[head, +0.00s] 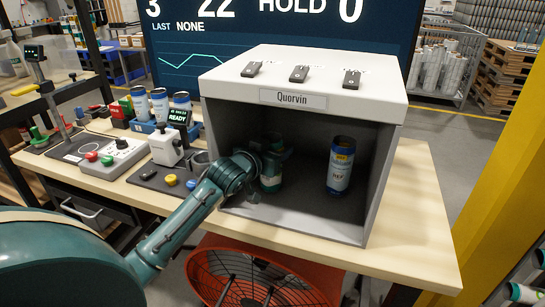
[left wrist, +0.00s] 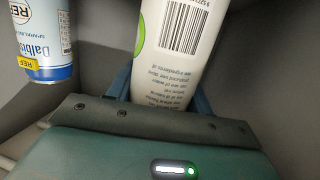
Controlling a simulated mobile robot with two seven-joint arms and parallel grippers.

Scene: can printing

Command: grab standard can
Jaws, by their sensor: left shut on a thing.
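A grey box with a white top labelled "Quorvin" (head: 293,99) stands on the table. My left gripper (head: 262,180) reaches inside it and is shut on a white can with green and a barcode (left wrist: 182,50), which also shows partly in the head view (head: 271,183). The arm and gripper hide part of this can. A blue-and-white can with yellow marks and "REF" on it (head: 341,168) stands upright inside the box to the right. It shows at the upper left of the left wrist view (left wrist: 40,40), apart from the gripper. My right gripper is out of view.
The box's side walls (head: 379,175) and top bound the space around my gripper. Left of the box are a "READY" device (head: 166,148), a button panel (head: 113,157) and several cans in a blue tray (head: 144,126). The table (head: 405,235) is clear at the right.

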